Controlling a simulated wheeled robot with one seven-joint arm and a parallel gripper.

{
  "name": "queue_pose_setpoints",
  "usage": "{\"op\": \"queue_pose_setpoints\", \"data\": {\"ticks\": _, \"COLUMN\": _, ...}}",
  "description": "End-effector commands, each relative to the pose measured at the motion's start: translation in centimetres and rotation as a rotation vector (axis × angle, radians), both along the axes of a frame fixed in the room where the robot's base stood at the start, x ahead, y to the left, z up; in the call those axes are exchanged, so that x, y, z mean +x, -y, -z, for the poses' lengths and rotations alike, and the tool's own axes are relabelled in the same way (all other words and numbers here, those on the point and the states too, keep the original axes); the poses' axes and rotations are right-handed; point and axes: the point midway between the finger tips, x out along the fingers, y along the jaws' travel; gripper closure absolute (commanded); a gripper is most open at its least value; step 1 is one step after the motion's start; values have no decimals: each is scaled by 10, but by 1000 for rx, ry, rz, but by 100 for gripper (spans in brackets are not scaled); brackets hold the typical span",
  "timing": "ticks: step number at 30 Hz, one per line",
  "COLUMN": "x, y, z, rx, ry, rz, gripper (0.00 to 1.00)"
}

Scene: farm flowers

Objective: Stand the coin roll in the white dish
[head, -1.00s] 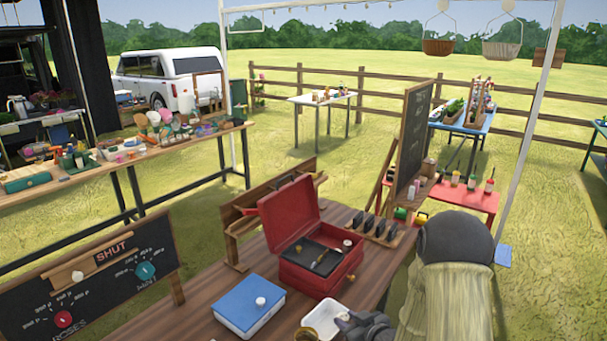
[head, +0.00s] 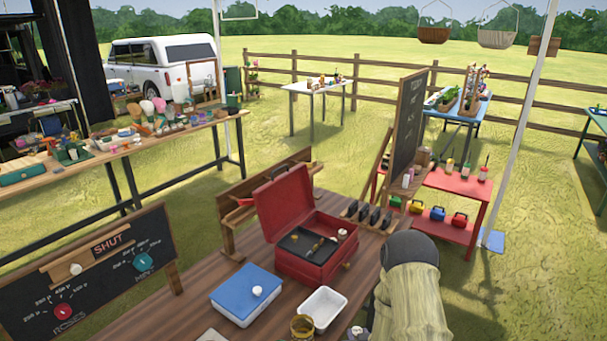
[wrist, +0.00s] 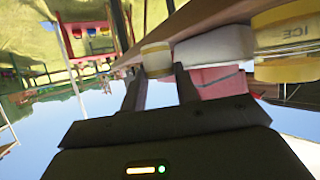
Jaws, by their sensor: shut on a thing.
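The white dish (head: 323,308) is an empty, open rectangular tray on the wooden table, just in front of the red box. In the wrist view a white block-like shape, apparently the dish (wrist: 215,46), lies right of my fingers. My gripper (wrist: 157,80) is shut on a short cream and yellowish cylinder, apparently the coin roll (wrist: 156,58), at its fingertips. The roll looks apart from the dish, though their distance is hard to judge. In the head view my arm comes down at the right, and my fingers are not clearly seen there.
An open red box (head: 318,245) stands behind the dish.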

Motion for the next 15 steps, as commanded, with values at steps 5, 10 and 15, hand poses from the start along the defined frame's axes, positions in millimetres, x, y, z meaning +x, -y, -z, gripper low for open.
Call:
{"op": "queue_pose_setpoints", "data": {"ticks": 5, "x": -5, "y": -1, "z": 16, "rx": 1, "ry": -5, "rz": 0, "gripper": 96}}
{"op": "queue_pose_setpoints", "data": {"ticks": 10, "x": -20, "y": -3, "z": 53, "rx": 2, "ry": -8, "rz": 0, "gripper": 96}}
{"op": "queue_pose_setpoints", "data": {"ticks": 15, "x": -43, "y": -7, "z": 94, "rx": 2, "ry": -8, "rz": 0, "gripper": 96}}
